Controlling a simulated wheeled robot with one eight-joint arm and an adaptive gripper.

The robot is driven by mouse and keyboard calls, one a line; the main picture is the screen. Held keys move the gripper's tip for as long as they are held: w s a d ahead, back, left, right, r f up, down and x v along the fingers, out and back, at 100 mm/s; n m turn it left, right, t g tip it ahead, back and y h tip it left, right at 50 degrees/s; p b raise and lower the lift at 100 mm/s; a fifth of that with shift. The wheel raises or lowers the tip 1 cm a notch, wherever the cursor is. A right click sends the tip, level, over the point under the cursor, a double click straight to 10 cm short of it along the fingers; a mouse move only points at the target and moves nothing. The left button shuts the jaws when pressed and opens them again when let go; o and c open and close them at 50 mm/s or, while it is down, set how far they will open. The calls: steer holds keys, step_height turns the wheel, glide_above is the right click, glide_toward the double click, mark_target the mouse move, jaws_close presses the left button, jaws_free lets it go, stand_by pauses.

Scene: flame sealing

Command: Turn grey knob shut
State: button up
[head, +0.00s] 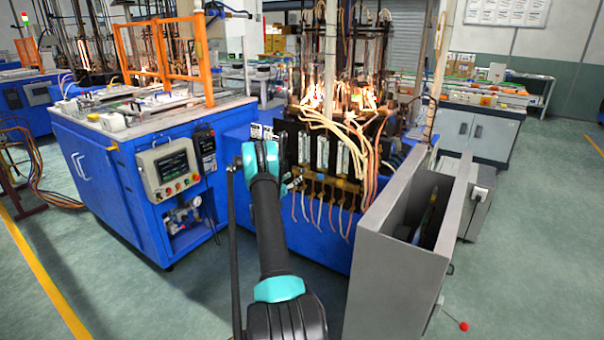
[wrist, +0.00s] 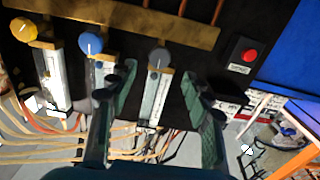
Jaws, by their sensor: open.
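The grey knob (wrist: 159,57) shows in the wrist view at the end of a clear flow tube (wrist: 153,98), just beyond and between my fingertips. My gripper (wrist: 160,77) is open, with one green finger on each side of that tube. I cannot tell whether either finger touches the knob. A blue knob (wrist: 90,43) and a yellow knob (wrist: 22,29) sit on the neighbouring tubes to the left. In the head view my arm reaches to the panel of flow tubes (head: 322,150), and the grey knob cannot be made out there.
A red button (wrist: 249,55) is right of the grey knob in the wrist view. Pale hoses (head: 325,122) hang around the tube panel, with flames (head: 312,92) above. A grey open cabinet (head: 400,255) stands to the right. A blue machine (head: 110,185) stands to the left.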

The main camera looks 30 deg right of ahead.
mark_target(302, 172)
steer(key=x, duration=0.8)
steer(key=shift+w+d, duration=0.15)
steer(key=shift+d, duration=0.15)
steer(key=shift+c, duration=0.2)
steer(key=c, duration=1.1)
steer(key=shift+n, duration=0.3)
steer(key=o, duration=1.1)
steer(key=shift+o, duration=0.2)
